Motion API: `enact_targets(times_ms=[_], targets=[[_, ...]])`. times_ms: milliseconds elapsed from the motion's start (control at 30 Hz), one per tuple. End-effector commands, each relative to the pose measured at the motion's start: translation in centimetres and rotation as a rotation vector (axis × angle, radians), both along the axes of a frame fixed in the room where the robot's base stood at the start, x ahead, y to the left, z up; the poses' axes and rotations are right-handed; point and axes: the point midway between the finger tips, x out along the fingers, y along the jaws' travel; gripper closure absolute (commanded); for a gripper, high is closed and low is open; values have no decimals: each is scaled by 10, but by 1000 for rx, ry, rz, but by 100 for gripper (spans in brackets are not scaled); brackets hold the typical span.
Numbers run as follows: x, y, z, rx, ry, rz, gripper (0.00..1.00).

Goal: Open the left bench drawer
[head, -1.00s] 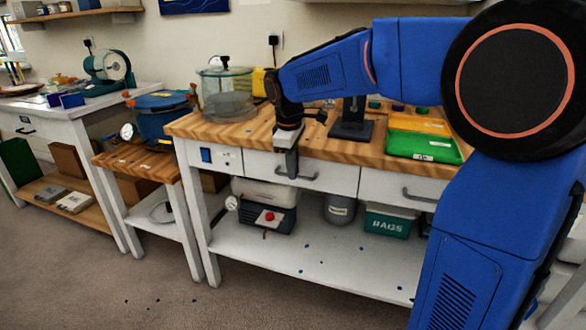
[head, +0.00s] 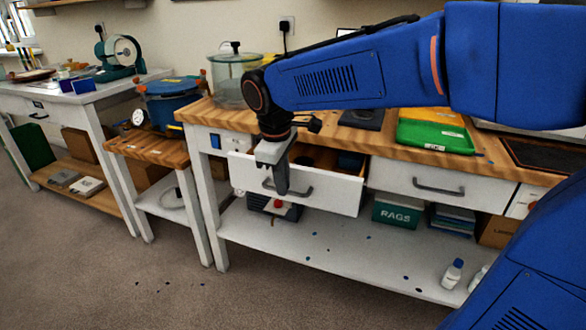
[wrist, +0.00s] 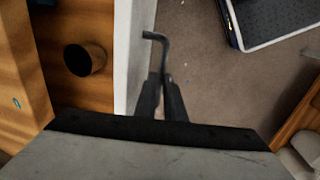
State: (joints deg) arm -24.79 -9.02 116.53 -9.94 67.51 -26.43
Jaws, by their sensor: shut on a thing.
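The left bench drawer (head: 335,191) is pulled out from under the wooden worktop, its white front standing well forward of the bench. Its brown interior (head: 312,158) shows, with dark contents partly hidden by my arm. My gripper (head: 283,190) points down in front of the drawer and is shut on the dark bar handle (head: 304,192). In the wrist view the fingers (wrist: 164,80) close together at the handle (wrist: 155,37), beside the white drawer front (wrist: 133,50). A dark round cup-like thing (wrist: 84,60) is inside the drawer.
The right drawer (head: 425,185) is closed. Green and yellow trays (head: 436,137) and a glass chamber (head: 232,85) stand on the worktop. The lower shelf (head: 330,250) holds a RAGS box (head: 398,213) and bottles.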

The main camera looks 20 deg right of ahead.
Motion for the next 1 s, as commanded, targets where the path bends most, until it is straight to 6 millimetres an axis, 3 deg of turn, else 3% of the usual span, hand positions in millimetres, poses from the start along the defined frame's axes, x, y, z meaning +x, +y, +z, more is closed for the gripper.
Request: enact_targets(times_ms=[200,500,1000], targets=[[-41,30,1,1,-2,6,100],[-79,58,1,1,-2,4,100],[-96,71,1,2,-3,1,100]])
